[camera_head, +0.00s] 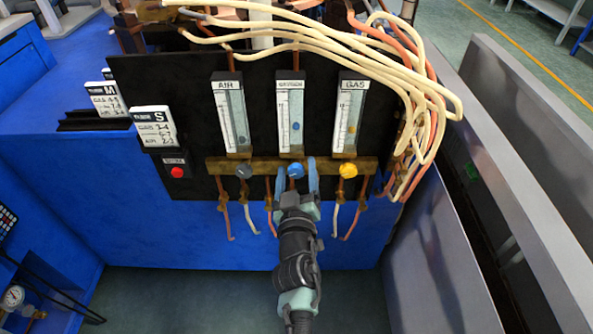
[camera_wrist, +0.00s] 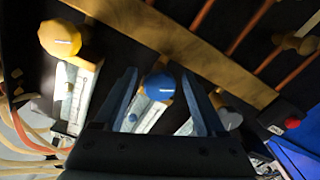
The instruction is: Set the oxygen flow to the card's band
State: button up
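The black panel carries three flow tubes labelled AIR (camera_head: 231,115), OXYGEN (camera_head: 290,115) and GAS (camera_head: 350,115). In the oxygen tube a blue float (camera_head: 295,127) sits in the lower half; its exact scale reading is too small to tell. The blue oxygen knob (camera_head: 295,171) is below it on the brass bar and shows in the wrist view (camera_wrist: 159,86). My gripper (camera_head: 296,178) is open, its blue fingers either side of this knob; in the wrist view (camera_wrist: 163,90) gaps show on both sides. The card marked S (camera_head: 153,127) stands left; its numbers are blurred.
The grey air knob (camera_head: 244,171) and yellow gas knob (camera_head: 348,170) flank the oxygen knob closely. A red button (camera_head: 177,172) is at left below the card. More cards (camera_head: 105,98) stand behind. Cream and orange hoses (camera_head: 425,110) hang at right.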

jog(key=s+p, duration=0.4)
jog(key=s, duration=0.9)
